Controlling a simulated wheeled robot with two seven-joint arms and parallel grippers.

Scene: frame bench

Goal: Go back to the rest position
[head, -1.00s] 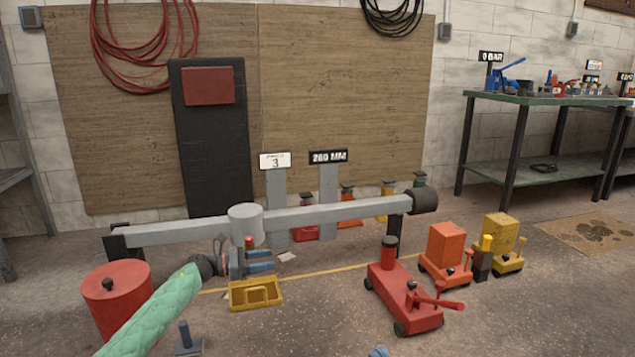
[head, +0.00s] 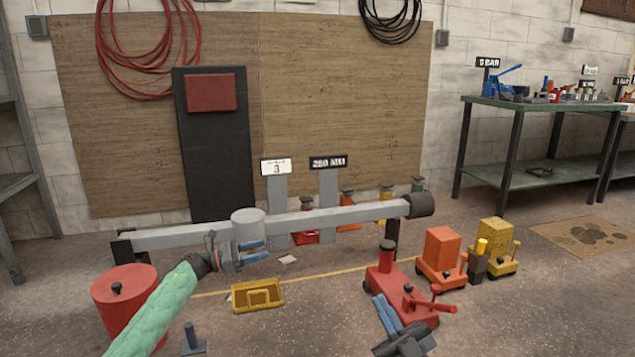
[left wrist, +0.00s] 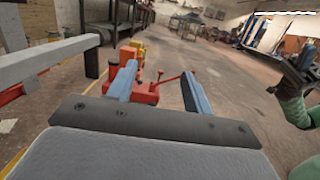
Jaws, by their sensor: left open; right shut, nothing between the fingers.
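My left gripper (head: 266,250) is at the end of the green-sleeved arm, in front of the grey beam and just below the grey cylinder on it. Its two blue fingers are apart, with nothing between them; they also show in the left wrist view (left wrist: 158,70). My right gripper (head: 378,299) is low at the front right, overlapping the red wheeled jack in the picture. Its blue fingers are together and hold nothing. In the left wrist view my right arm shows at the right edge.
The grey beam (head: 330,216) spans the middle on dark posts, with the grey cylinder (head: 248,224) on it. A yellow tray (head: 258,307) and a red drum (head: 122,290) stand on the floor. The red jack (head: 385,283), orange jack (head: 440,252) and yellow jack (head: 497,243) are right. A green-topped bench (head: 540,103) stands behind.

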